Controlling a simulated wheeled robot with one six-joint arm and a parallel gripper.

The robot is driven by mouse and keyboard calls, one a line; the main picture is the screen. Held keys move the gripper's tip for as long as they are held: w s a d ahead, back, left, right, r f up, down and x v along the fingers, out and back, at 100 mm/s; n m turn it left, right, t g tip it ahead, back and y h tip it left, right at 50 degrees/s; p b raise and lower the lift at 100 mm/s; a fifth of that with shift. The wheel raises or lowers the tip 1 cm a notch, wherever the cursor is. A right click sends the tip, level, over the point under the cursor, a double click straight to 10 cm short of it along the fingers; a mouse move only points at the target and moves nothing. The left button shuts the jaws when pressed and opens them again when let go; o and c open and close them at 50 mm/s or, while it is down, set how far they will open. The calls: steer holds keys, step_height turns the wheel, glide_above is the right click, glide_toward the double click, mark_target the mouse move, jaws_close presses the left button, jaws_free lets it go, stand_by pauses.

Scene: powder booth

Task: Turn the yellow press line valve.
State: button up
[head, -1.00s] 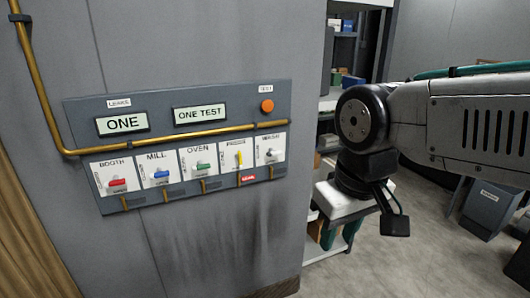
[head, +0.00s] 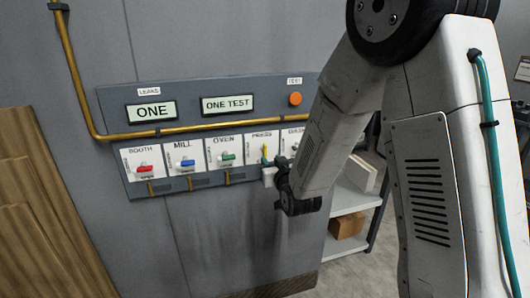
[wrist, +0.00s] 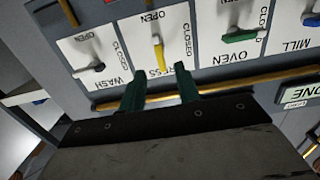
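The yellow press valve handle (head: 265,152) stands upright on the white PRESS plate of the wall panel. In the wrist view the yellow handle (wrist: 158,53) shows just beyond my gripper, between the OPEN and CLOSED lettering. My gripper (wrist: 159,80) is open, with its two green fingers apart and nothing between them. The fingertips sit either side of the handle's line in the picture and seem short of it. In the head view my wrist (head: 284,183) is at the panel's lower edge, and the fingers are too small to make out.
The red (head: 144,169), blue (head: 186,163) and green (head: 227,156) handles lie crosswise to the left. A brass pipe (head: 190,128) crosses above the plates. Shelving (head: 350,205) stands right of the wall.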

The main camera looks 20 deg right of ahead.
mark_target(266, 153)
steer(key=shift+t, duration=0.4)
steer(key=w, duration=0.8)
steer(key=shift+f, duration=0.15)
jaws_close()
